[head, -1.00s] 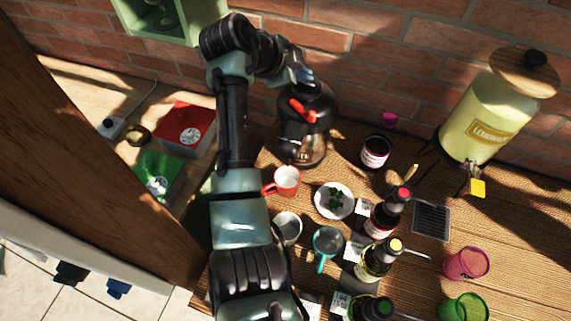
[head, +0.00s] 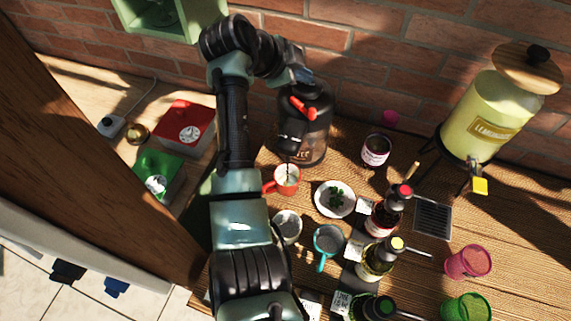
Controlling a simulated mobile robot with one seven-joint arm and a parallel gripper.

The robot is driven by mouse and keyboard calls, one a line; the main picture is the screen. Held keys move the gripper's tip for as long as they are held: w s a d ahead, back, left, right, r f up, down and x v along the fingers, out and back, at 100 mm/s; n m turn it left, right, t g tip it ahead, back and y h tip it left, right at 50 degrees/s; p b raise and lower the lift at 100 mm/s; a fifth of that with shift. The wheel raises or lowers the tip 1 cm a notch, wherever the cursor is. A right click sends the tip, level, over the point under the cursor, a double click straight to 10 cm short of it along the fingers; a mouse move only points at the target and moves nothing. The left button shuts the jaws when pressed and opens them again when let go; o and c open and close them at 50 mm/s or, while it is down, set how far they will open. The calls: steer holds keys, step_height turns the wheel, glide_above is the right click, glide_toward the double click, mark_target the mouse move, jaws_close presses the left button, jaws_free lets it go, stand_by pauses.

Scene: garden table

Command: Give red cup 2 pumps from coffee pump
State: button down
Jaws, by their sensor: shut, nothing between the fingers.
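The black coffee pump (head: 312,130) stands upright near the brick wall, with a red lever on top. The red cup (head: 288,180) stands upright under its spout. A dark thin stream seems to run from the spout into the cup, and something pale shows inside the cup. My gripper (head: 303,80) is at the top of the coffee pump, just behind the red lever. Its fingers are shut and hold nothing. The fingertips are small and partly hidden by the arm, so I cannot tell exactly where they touch the pump.
A white cup (head: 288,226), a teal cup (head: 328,241) and a white plate with green leaves (head: 347,208) stand close in front. Several syrup bottles stand right of them. A yellow lemonade dispenser (head: 487,115) stands at the back right. A drip tray (head: 432,219) lies between.

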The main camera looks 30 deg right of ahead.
mark_target(303, 85)
steer(key=shift+f, duration=0.3)
steer(key=shift+r+p, duration=0.4)
steer(key=shift+r, duration=0.7)
steer(key=shift+r, duration=0.1)
steer(key=shift+r+p, duration=1.55)
steer(key=shift+r, duration=1.4)
